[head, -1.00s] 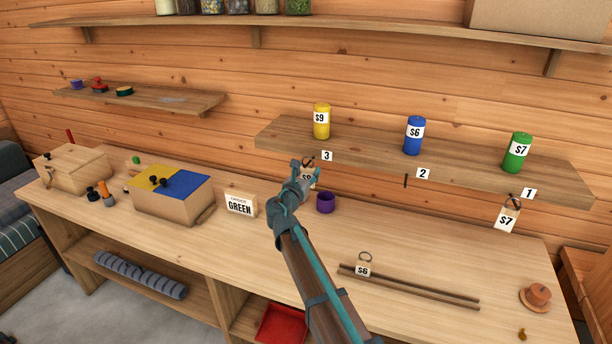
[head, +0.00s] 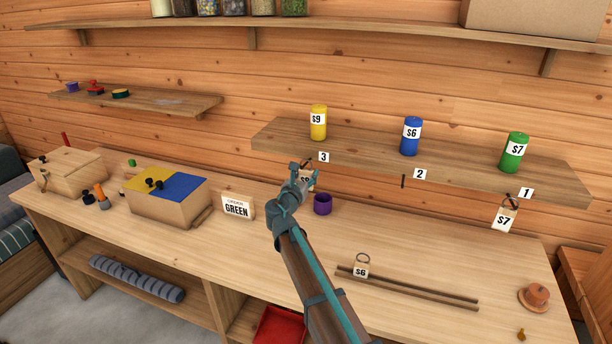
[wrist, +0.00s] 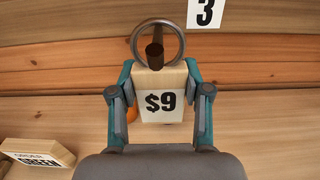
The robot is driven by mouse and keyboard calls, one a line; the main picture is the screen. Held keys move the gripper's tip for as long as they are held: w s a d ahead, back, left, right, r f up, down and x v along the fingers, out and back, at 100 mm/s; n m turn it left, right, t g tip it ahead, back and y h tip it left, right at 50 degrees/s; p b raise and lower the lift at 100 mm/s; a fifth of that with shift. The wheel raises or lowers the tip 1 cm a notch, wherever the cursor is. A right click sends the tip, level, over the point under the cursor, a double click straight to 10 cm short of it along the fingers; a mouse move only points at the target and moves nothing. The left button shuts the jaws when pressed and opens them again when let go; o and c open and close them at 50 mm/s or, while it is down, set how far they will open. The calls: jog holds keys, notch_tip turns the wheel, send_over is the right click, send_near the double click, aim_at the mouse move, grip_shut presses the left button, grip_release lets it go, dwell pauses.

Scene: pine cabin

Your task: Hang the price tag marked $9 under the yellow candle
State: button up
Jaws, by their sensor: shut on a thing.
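The yellow candle (head: 318,125), labelled $9, stands on the wooden shelf (head: 365,145) at its left end, above number plate 3 (head: 323,157). My gripper (head: 303,172) is below the shelf edge there, shut on the $9 price tag (wrist: 161,104), which is mostly hidden behind it in the head view. In the wrist view the tag sits upright between the fingers, its metal ring (wrist: 135,42) above. A dark peg (wrist: 154,58) shows inside the ring, its end overlapping the tag's top, and seems to pass through it.
The $7 tag (head: 504,218) hangs under the green candle (head: 515,153). Peg 2 (head: 403,181), under the blue candle (head: 410,137), is bare. The $6 tag (head: 361,270) lies by two rods (head: 420,290). A purple cup (head: 322,204) stands near my gripper.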

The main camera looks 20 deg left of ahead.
jog(key=o, duration=1)
